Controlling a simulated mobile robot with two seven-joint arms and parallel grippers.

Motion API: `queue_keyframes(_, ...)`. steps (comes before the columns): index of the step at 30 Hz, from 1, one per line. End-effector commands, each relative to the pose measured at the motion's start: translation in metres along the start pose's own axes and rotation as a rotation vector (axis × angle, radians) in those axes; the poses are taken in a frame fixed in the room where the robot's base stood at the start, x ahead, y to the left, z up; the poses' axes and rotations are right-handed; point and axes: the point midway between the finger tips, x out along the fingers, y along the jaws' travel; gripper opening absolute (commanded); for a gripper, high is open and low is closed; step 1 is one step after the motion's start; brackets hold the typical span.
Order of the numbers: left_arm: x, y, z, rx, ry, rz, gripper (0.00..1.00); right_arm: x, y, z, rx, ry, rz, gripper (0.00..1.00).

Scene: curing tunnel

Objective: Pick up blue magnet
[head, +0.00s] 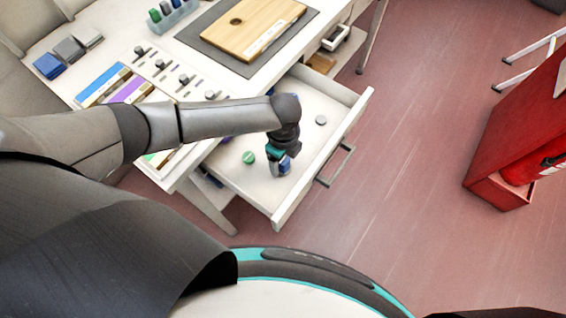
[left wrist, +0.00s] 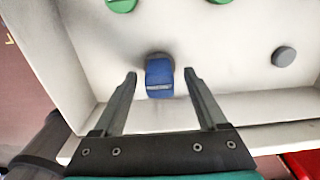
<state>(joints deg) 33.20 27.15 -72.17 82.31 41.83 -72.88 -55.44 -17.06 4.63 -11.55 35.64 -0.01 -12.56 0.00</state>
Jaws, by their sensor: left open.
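The blue magnet (left wrist: 159,80) lies in the open drawer (head: 300,195), and a bit of it shows in the head view (head: 285,164). My left gripper (head: 281,160) reaches down into the drawer over it. In the left wrist view the gripper (left wrist: 161,75) is open, with one finger on each side of the magnet and a gap to both. The fingers are not closed on it. I cannot tell the exact height of the fingertips above the drawer floor. My right gripper is not in view.
A green magnet (head: 248,157) and a grey round magnet (head: 320,120) also lie in the drawer. The drawer walls stand close around the gripper. The table (head: 160,75) above holds a wooden board (head: 250,27) and several coloured strips. A red cabinet (head: 515,140) stands right.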

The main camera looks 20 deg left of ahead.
Motion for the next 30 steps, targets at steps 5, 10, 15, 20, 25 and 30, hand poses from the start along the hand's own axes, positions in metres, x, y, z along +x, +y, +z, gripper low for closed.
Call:
queue_keyframes(5, -0.0003, 0.0002, -0.0002, 0.0, 0.0, 0.001, 0.6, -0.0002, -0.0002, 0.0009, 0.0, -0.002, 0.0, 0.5)
queue_keyframes(10, -0.0004, 0.0003, -0.0002, 0.0, 0.0, 0.001, 0.41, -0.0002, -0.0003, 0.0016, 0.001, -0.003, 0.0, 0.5)
queue_keyframes(15, -0.0004, 0.0003, -0.0001, 0.0, 0.0, 0.001, 0.22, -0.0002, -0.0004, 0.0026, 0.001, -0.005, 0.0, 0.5)
queue_keyframes(20, -0.0004, 0.0002, 0.0, 0.0, 0.0, 0.001, 0.04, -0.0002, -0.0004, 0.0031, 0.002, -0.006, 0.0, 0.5)
queue_keyframes(25, -0.0004, 0.0002, 0.0, 0.0, 0.0, 0.001, 0.0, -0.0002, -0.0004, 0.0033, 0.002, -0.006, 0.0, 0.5)
queue_keyframes(30, -0.0006, 0.0, 0.0, 0.0, 0.0, 0.0, 0.0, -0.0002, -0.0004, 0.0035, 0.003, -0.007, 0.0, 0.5)
